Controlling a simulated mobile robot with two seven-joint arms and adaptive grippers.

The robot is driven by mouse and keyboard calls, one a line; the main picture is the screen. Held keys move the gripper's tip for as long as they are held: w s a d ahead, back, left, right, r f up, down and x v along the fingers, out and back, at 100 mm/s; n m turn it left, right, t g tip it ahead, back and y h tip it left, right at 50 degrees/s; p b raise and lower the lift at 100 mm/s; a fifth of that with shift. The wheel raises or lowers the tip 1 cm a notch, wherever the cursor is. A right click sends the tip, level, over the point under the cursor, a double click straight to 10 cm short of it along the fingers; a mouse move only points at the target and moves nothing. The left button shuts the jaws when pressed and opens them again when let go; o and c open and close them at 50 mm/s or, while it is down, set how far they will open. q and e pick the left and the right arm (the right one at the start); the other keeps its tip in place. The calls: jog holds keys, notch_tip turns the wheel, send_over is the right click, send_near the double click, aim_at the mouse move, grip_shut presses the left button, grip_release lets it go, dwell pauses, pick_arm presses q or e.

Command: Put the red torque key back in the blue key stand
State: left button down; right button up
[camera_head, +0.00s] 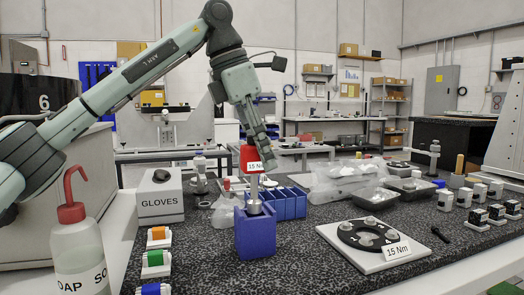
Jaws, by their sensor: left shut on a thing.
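The red torque key (250,157) stands upright in the middle of the camera_head view, with a white "15 Nm" tag on its red handle. Its metal shaft runs down to a silver socket. My left gripper (258,143) is shut on the key's red top from above. The blue key stand (256,236) is directly below the key, on the dark speckled mat. The socket end meets the top of the stand; I cannot tell how deep it sits. My right gripper is not in view.
Blue bins (289,203) stand just behind the stand. A round black fixture on a white plate (330,234), labelled 15 Nm, lies to the right. A gloves box (160,198) and soap bottle (80,250) are left. The mat (300,268) in front is clear.

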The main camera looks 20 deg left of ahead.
pick_arm(q)
jog(key=shift+s+d+f+b, duration=0.15)
jog(key=shift+f+b, duration=0.2)
jog(key=shift+f, duration=0.2)
jog(key=shift+s+f+b, duration=0.15)
jog(key=shift+f+b, duration=0.2)
jog(key=shift+f, duration=0.2)
jog(key=c, duration=1.6)
grip_release()
jog(key=o, duration=0.5)
jog(key=shift+w+a+f, duration=0.2)
jog(key=shift+w+f, duration=0.1)
jog(key=shift+w, duration=0.15)
jog(key=shift+s+d+r, duration=0.1)
jog(key=shift+s+r, duration=0.15)
jog(key=shift+r, duration=0.05)
jog(key=shift+w, duration=0.1)
